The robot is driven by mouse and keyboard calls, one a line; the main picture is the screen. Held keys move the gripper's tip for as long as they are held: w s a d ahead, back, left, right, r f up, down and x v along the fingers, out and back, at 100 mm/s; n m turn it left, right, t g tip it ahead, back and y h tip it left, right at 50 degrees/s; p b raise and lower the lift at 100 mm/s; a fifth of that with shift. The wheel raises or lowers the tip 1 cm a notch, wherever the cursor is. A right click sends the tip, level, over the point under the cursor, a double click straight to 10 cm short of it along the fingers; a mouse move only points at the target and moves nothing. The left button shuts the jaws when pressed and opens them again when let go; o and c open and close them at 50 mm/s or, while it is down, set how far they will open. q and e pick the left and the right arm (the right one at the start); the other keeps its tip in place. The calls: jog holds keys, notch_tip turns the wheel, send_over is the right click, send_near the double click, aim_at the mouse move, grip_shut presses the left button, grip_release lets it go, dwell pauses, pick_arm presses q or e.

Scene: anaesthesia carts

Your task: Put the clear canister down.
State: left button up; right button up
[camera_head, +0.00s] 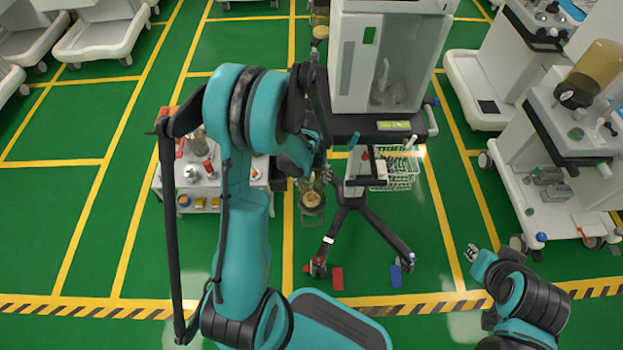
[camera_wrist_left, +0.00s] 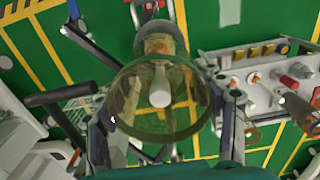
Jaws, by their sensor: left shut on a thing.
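The clear canister (camera_wrist_left: 160,100) is a see-through, yellowish round vessel, seen from above with its round rim facing the camera in the left wrist view. My left gripper (camera_wrist_left: 166,112) has its fingers on both sides of it and is shut on it. In the head view the canister (camera_head: 312,198) is small and partly hidden by my left arm, and my left gripper (camera_head: 308,180) is largely hidden there. It is beside the post of the wheeled stand (camera_head: 352,190); I cannot tell whether it touches anything below. My right gripper (camera_head: 472,253) is at the lower right, away from the canister.
A white cabinet with a lit display (camera_head: 393,126) tops the wheeled stand. A wire basket (camera_head: 402,180) hangs at its right. A small white cart (camera_head: 200,180) with knobs and bottles stands left. A larger cart (camera_head: 545,190) stands right. Green floor is open in front.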

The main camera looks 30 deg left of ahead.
pick_arm(q)
jog(key=shift+f, duration=0.2)
jog(key=o, duration=1.9)
jog(key=shift+r, duration=0.1)
